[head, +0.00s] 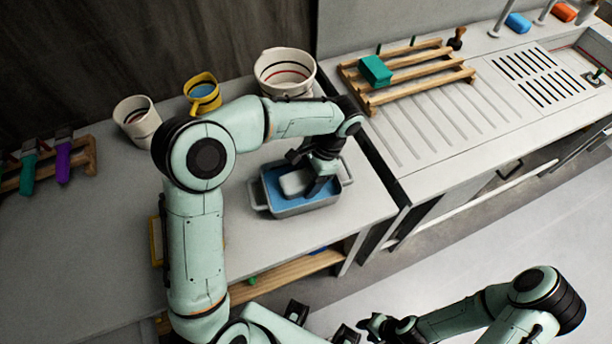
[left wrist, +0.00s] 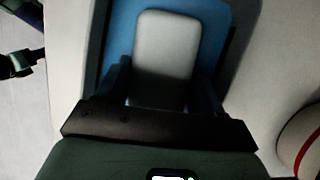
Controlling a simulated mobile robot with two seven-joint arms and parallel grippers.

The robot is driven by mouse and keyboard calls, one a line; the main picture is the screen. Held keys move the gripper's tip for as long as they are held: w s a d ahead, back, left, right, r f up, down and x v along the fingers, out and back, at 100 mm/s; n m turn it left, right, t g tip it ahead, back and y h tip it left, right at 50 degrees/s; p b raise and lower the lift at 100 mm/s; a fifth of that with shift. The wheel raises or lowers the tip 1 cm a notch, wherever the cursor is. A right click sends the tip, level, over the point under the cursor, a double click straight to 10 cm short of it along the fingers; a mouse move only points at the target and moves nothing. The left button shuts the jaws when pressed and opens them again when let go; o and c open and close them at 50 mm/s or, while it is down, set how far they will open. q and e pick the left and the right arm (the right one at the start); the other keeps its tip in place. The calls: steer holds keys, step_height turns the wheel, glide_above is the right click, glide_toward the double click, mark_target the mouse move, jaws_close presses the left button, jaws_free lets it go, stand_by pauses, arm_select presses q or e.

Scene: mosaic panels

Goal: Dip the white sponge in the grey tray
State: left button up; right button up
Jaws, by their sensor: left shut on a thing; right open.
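The grey tray (head: 290,209) has two side handles and blue inside, and stands on the grey counter. The white sponge (head: 295,182) is over the blue inside of the tray. My left gripper (head: 314,180) is shut on the sponge from its right side. In the left wrist view the sponge (left wrist: 166,55) sits between the two fingers, with the blue of the tray (left wrist: 216,20) behind it. I cannot tell whether the sponge touches the blue. My right gripper (head: 372,328) is at the bottom, low and away from the counter; it is open and empty.
A striped white bucket (head: 285,72), a yellow jug (head: 203,92) and a white pot (head: 137,121) stand behind my left arm. A wooden rack (head: 420,72) with a green sponge (head: 376,70) is on the ribbed drainer at right.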

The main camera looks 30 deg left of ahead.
arm_select(q)
steer(key=shift+s+a, duration=0.1)
steer(key=shift+s, duration=0.05)
steer(key=shift+s+a, duration=0.4)
steer(key=shift+s, duration=0.1)
steer(key=shift+w+d, duration=0.1)
steer(key=shift+w, duration=0.05)
steer(key=shift+w+d+r, duration=0.1)
steer(key=shift+w+d, duration=0.2)
steer(key=shift+w, duration=0.1)
steer(key=shift+w+d, duration=0.1)
steer(key=shift+w, duration=0.05)
steer(key=shift+s, duration=0.2)
